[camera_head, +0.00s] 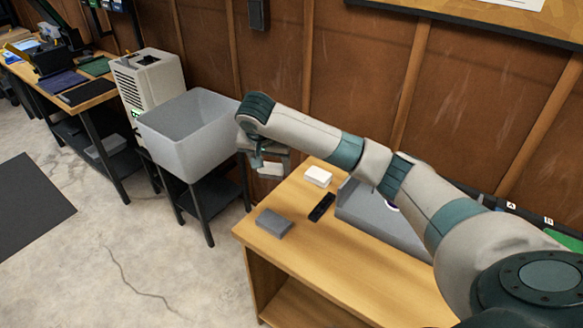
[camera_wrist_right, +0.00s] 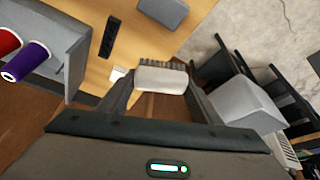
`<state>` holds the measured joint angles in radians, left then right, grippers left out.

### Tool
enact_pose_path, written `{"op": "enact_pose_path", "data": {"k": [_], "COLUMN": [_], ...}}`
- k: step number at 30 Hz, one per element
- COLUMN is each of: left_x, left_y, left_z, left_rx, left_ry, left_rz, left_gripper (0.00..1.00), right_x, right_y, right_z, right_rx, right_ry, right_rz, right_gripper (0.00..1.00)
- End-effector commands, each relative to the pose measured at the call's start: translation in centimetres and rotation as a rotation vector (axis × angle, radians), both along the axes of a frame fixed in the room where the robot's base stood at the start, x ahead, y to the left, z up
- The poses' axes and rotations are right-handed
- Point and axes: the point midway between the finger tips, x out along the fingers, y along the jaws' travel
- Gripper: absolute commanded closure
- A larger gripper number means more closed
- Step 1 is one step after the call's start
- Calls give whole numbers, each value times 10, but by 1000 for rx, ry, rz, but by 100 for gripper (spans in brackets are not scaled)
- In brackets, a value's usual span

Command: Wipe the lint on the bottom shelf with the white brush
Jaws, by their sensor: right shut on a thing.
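My right gripper (camera_head: 265,160) is shut on the white brush (camera_head: 270,170), held in the air beyond the far left end of the wooden bench. In the right wrist view the white brush (camera_wrist_right: 162,82) sits between the two fingers, its dark bristles pointing away from the gripper. A lower wooden shelf (camera_head: 300,303) shows in part under the bench top. No lint can be made out in either view. My left gripper is not in view.
On the bench top (camera_head: 300,245) are a grey box (camera_head: 273,223), a black strip (camera_head: 321,207), a white box (camera_head: 318,176) and a grey bin (camera_head: 410,236). A grey tub (camera_head: 185,145) on a black stand is left of my gripper. Floor in front is clear.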

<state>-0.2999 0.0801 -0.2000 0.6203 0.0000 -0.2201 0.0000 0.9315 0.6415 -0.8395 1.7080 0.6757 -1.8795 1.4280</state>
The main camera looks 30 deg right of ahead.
Motion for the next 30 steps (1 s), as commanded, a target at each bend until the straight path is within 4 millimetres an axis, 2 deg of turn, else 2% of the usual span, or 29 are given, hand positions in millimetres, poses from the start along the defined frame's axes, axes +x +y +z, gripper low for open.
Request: {"op": "enact_pose_path", "data": {"k": [1,6,12,18,30], "left_x": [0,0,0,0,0], "left_y": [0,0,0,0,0], "left_z": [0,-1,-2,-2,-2], "left_rx": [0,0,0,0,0], "left_ry": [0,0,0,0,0], "left_rz": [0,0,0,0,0], "left_gripper": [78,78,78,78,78], "right_x": [-8,-49,-101,-127,-129], "right_y": [18,74,111,124,126], "right_z": [14,45,64,69,69], "right_rx": [-1,-3,-3,-1,1], "right_ry": [-7,-4,0,0,1], "right_rz": [84,377,639,757,768], "right_gripper": [60,60,60,60,60]}}
